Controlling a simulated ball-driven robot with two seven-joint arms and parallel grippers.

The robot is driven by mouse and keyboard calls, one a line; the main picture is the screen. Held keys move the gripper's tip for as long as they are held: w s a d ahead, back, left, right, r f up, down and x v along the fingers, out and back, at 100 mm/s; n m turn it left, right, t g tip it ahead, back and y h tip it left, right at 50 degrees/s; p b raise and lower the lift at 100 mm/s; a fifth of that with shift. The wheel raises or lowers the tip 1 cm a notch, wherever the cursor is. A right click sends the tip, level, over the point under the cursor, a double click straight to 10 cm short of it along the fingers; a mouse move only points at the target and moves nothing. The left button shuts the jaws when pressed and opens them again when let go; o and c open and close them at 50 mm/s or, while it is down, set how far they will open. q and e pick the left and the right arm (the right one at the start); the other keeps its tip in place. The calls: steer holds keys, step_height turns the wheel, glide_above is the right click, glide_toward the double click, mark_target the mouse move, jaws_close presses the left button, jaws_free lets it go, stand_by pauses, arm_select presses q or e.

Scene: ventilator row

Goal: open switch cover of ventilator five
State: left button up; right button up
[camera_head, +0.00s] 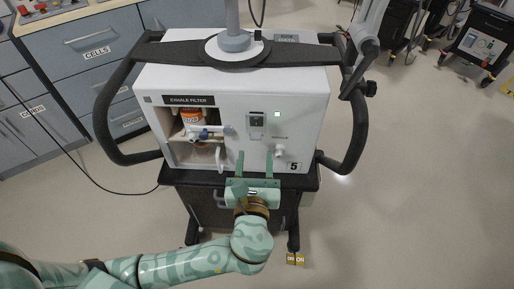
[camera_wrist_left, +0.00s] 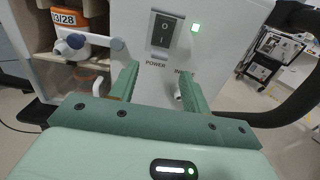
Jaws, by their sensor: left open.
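Ventilator five (camera_head: 305,95) is a white box on a dark cart, with a "5" label at its lower right front. Its dark power switch (camera_head: 257,120) sits on the front panel, left of a lit green lamp (camera_head: 277,114). In the left wrist view, the switch (camera_wrist_left: 165,32) shows O and I marks above the word POWER. A clear cover cannot be told apart from the switch and its frame. My left gripper (camera_head: 255,155) is open and empty below the switch, fingers pointing at the panel. In the wrist view its fingertips (camera_wrist_left: 158,74) sit just below the POWER label.
An open exhale filter bay (camera_head: 185,160) with an orange-labelled canister (camera_head: 192,117) lies left of the switch. A white port (camera_head: 280,151) projects from the panel near the right finger. Black handles (camera_head: 358,130) flank the box.

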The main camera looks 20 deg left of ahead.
mark_target(257, 125)
arm_select(q)
steer(key=b+x, duration=0.1)
steer(key=x, duration=0.3)
steer(key=shift+w+a, duration=0.15)
steer(key=shift+w, duration=0.1)
arm_select(e)
steer(key=shift+s+d+f, duration=0.3)
steer(key=shift+d+f, duration=0.15)
steer(key=shift+f, duration=0.15)
